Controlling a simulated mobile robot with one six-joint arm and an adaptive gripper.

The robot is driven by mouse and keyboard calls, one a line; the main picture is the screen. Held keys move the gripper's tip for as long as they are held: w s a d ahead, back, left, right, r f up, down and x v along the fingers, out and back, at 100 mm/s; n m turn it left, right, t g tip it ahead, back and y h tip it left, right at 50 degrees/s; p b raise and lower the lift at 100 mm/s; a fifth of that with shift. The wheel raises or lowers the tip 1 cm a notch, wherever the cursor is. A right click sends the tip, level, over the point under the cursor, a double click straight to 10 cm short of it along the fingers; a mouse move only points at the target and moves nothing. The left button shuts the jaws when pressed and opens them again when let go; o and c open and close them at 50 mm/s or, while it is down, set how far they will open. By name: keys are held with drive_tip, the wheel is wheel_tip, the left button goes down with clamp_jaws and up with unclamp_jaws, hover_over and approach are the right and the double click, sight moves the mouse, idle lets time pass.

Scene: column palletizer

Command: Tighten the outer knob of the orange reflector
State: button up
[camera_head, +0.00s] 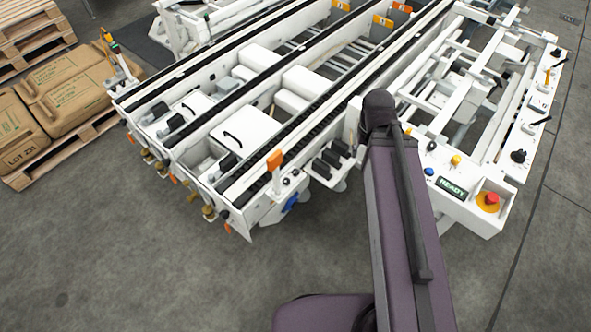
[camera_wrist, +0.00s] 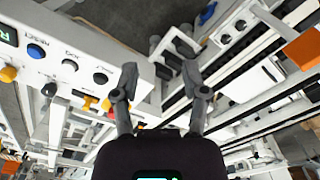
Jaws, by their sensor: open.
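The orange reflector (camera_head: 275,159) stands upright near the front end of the white conveyor frame. In the wrist view an orange block (camera_wrist: 303,47), which looks like the same reflector, is at the right edge. I cannot tell for certain which is the outer one. My gripper (camera_wrist: 160,82) is open and empty, left of and apart from these knobs. In the head view it is hidden behind my arm.
A control panel with a READY display (camera_head: 452,188), coloured buttons and a red emergency stop (camera_head: 488,200) stands right of my arm. Dark rectangular blocks (camera_head: 327,163) lie between the reflector and my arm. Sacks on a pallet (camera_head: 60,95) stand far left. The front floor is clear.

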drive_tip(key=o, duration=0.3)
drive_tip(key=n+b, duration=1.6)
drive_tip(key=n, duration=0.7)
hover_over(296, 171)
wheel_tip(296, 171, down, 16)
drive_tip(key=shift+r, duration=0.2)
drive_tip(key=shift+f, duration=0.1)
wheel_tip(296, 171, down, 14)
drive_tip(key=b, duration=1.3)
drive_tip(key=shift+r, duration=0.2)
